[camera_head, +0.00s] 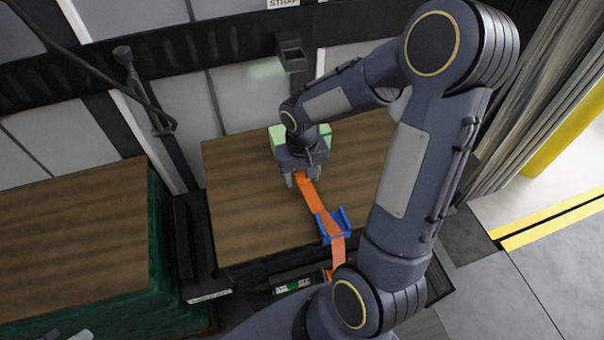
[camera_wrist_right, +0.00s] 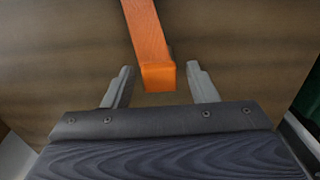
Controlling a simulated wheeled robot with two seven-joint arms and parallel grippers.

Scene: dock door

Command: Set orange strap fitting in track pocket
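An orange strap (camera_head: 323,210) lies across the brown board and hangs over its front edge. Its block-like orange end fitting (camera_wrist_right: 158,76) lies on the board between the fingertips of my right gripper (camera_head: 302,180). The right wrist view shows this gripper (camera_wrist_right: 161,84) open, with a gap on each side of the fitting. A dark box-shaped pocket (camera_head: 292,53) sticks out from the black wall track (camera_head: 235,42), beyond the gripper; its inside is hard to make out. Two small grey tips at the bottom left edge may be my left gripper (camera_head: 66,334); their state is unclear.
A blue holder (camera_head: 333,226) sits around the strap at the board's (camera_head: 235,190) front edge. A pale green block (camera_head: 277,136) stands behind the right gripper, partly hidden. A green-sided stack (camera_head: 160,260) is at left. A dark bar (camera_head: 140,90) leans on the wall.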

